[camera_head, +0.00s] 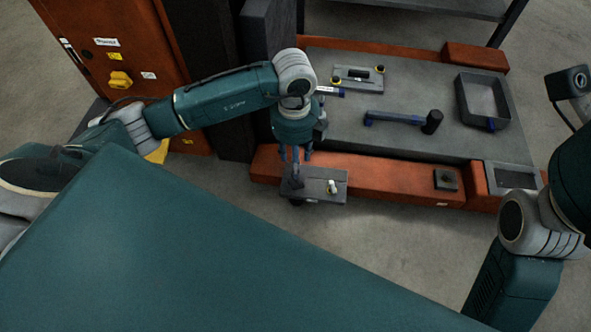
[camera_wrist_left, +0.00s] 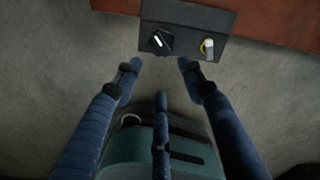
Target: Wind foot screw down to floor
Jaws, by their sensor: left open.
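My left gripper (camera_head: 297,174) points down over the left part of a small grey control panel (camera_head: 326,179) on the front of the orange base. In the left wrist view the gripper (camera_wrist_left: 160,73) has its fingers spread and nothing between them. The panel (camera_wrist_left: 185,20) lies just beyond the fingertips, with a black knob (camera_wrist_left: 157,41) bearing a white mark and a pale switch with a yellow ring (camera_wrist_left: 207,46). I cannot make out a foot screw for certain. A small dark part (camera_head: 297,202) shows under the panel's left end.
A grey bench top (camera_head: 400,95) holds a tray (camera_head: 483,98), a blue-and-black handled tool (camera_head: 395,118) and a plate with two yellow-ringed knobs (camera_head: 358,76). An orange cabinet (camera_head: 110,50) stands at left. Open floor (camera_head: 400,240) lies in front of the orange base (camera_head: 400,178).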

